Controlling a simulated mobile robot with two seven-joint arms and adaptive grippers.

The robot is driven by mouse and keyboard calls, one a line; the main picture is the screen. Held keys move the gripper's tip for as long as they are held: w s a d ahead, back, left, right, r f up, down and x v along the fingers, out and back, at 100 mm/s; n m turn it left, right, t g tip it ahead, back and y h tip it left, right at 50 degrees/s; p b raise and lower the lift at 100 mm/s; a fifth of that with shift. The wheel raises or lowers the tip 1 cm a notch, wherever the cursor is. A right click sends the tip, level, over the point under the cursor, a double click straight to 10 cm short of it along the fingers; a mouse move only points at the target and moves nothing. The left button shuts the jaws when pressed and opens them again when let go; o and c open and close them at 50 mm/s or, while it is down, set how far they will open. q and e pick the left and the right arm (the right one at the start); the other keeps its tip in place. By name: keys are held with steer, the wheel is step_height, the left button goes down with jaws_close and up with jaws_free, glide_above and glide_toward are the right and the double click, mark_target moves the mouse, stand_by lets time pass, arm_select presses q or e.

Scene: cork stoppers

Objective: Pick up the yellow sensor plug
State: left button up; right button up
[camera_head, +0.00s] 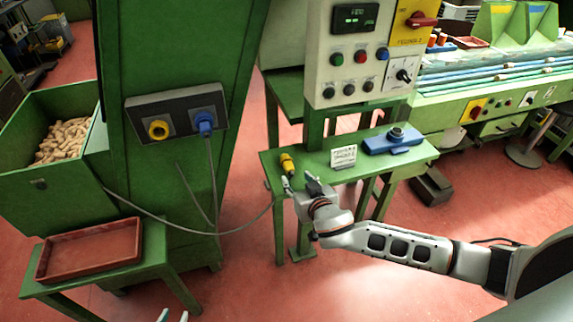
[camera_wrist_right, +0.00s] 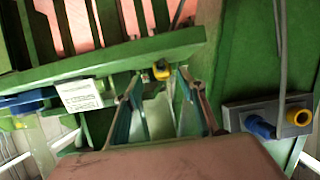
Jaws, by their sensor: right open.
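The yellow sensor plug (camera_head: 288,163) lies on the small green table, near its left end. It also shows in the right wrist view (camera_wrist_right: 161,70), beyond the fingertips and roughly in line with the gap between them. My right gripper (camera_head: 300,181) is open and empty at the table's near edge, just short of the plug and apart from it. In the right wrist view its two fingers (camera_wrist_right: 158,85) stand wide apart. Only the fingertips of my left gripper (camera_head: 173,314) show at the bottom edge of the head view, apart with nothing seen between them.
The green table (camera_head: 352,172) also bears a white card (camera_head: 343,156) and a blue device (camera_head: 393,140). A socket panel (camera_head: 178,112) with a yellow socket and a blue plug is on the green column. A grey cable (camera_head: 225,233) hangs between column and table. A control box (camera_head: 357,50) stands behind.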

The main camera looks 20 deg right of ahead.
mark_target(291, 171)
steer(key=shift+r+x, duration=0.1)
steer(key=shift+x, duration=1.35)
steer(key=shift+r+x, duration=0.15)
steer(key=shift+x, duration=1.3)
steer(key=shift+w, duration=0.1)
jaws_close()
